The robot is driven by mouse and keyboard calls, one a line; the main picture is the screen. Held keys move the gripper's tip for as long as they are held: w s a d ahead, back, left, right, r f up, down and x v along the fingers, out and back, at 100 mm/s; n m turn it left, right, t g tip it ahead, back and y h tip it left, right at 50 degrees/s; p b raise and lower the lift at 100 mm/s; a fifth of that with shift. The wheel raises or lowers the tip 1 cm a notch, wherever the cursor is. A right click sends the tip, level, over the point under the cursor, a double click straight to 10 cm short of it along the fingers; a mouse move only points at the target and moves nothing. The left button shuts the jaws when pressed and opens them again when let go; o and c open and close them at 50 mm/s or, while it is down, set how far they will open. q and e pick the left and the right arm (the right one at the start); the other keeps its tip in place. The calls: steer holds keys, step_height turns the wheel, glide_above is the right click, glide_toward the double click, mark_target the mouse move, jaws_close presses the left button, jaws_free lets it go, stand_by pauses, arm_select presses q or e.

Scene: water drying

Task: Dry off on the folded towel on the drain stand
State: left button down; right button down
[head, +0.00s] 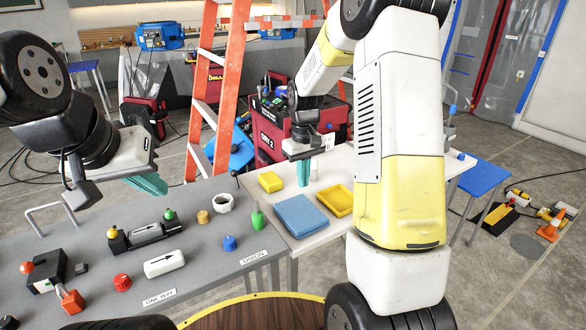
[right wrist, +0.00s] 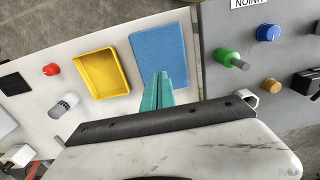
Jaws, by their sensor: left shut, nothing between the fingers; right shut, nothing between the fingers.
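The folded towel (head: 301,215) is a flat blue rectangle on a white table (head: 322,183). It also shows in the right wrist view (right wrist: 159,52). I cannot tell which surface is the drain stand. My right gripper (head: 304,180) has teal fingers that are shut and empty, pointing down beyond the towel's far side. In the right wrist view its fingertips (right wrist: 161,76) overlap the towel's lower edge; contact is not shown. My left gripper (head: 158,187) is shut and empty, held above the far side of the grey table.
A yellow tray (head: 337,200) lies beside the towel, and a smaller yellow piece (head: 270,181) is behind it. The grey table (head: 205,262) at left carries valves, a green-handled part (head: 257,217) and a blue knob (head: 229,243). An orange ladder (head: 228,85) stands behind.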

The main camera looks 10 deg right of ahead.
mark_target(303, 212)
step_height(303, 212, down, 10)
steer(key=shift+f, duration=0.1)
stand_by(0.4)
